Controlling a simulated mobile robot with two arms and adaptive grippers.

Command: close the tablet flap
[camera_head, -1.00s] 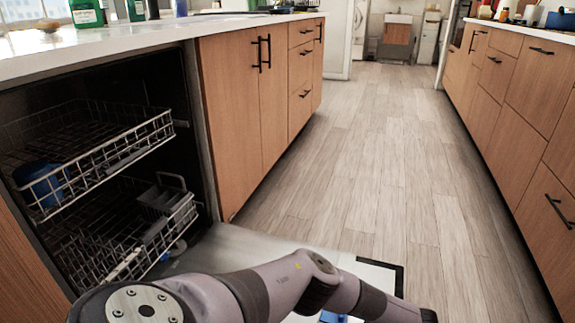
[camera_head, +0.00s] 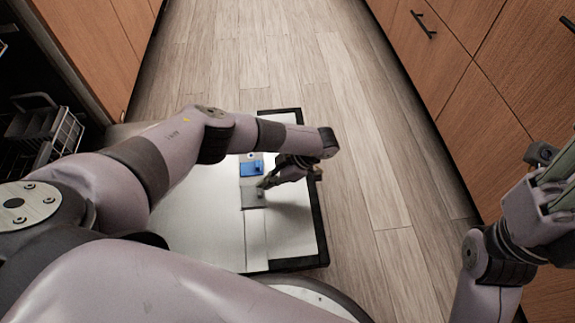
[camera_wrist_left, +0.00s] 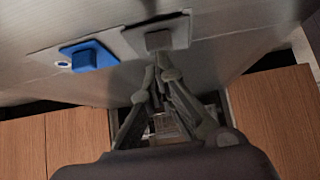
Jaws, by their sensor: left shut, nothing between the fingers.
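The dishwasher door (camera_head: 285,235) lies open and flat, with its pale inner face up. On it is a dispenser with a blue part (camera_head: 251,169) and a grey plate (camera_head: 253,200) beside it. In the left wrist view the blue part (camera_wrist_left: 90,56) sits left of the grey plate (camera_wrist_left: 181,32), which has a small raised block (camera_wrist_left: 158,40). My left gripper (camera_head: 264,185) is shut and empty, its tips at the grey plate near the block; contact is unclear. My right gripper (camera_head: 562,172) is at the right edge, partly cut off.
The dishwasher rack (camera_head: 45,135) shows at the left. Wooden cabinets stand left (camera_head: 95,45) and right (camera_head: 490,135). The wooden floor (camera_head: 250,55) between them is clear.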

